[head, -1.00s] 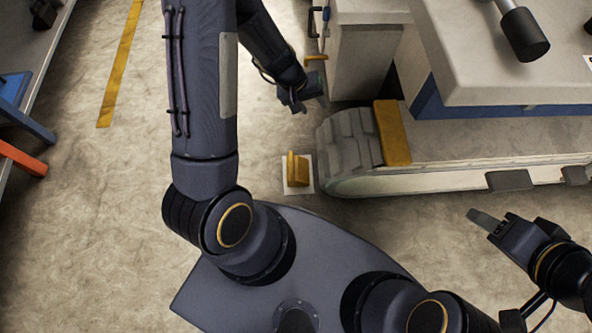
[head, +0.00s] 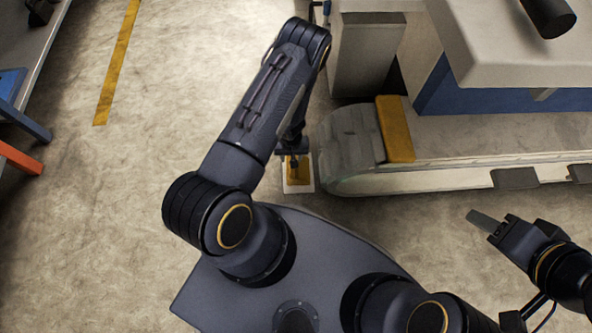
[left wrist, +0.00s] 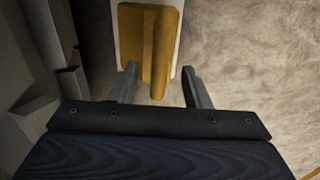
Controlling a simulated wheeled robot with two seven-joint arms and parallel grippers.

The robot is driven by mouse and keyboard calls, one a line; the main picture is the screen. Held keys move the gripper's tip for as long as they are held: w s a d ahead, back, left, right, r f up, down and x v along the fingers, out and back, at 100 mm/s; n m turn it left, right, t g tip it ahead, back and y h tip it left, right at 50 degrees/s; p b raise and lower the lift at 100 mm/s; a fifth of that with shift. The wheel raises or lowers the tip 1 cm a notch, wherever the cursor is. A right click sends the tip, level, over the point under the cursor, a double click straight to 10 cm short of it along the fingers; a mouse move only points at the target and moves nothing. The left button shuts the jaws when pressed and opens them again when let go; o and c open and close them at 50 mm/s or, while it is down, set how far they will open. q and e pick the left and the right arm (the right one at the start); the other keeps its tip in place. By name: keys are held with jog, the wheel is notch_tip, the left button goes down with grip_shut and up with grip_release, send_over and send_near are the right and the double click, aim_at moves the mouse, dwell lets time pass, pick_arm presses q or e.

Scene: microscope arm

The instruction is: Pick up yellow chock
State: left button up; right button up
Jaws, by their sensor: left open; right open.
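The yellow chock (head: 298,170) sits on a white square on the floor, beside the rounded end of the large machine's base. My left gripper (head: 292,150) is above it in the head view and hides part of it. In the left wrist view the chock (left wrist: 148,45) lies just ahead, its raised ridge reaching between the two fingertips of my left gripper (left wrist: 160,82). The fingers are open, one on each side, and not closed on it. My right gripper (head: 482,222) is open and empty over the floor at the right.
The machine's pale base (head: 470,155) with a yellow block (head: 394,130) stands just right of the chock. A white square (head: 306,186) lies under the chock. A bench with blue and orange legs (head: 20,158) is at the far left. The floor between is clear.

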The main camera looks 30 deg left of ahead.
pick_arm(q)
jog(key=shift+f, duration=0.95)
grip_shut()
jog(key=shift+r, duration=0.1)
dwell(0.6)
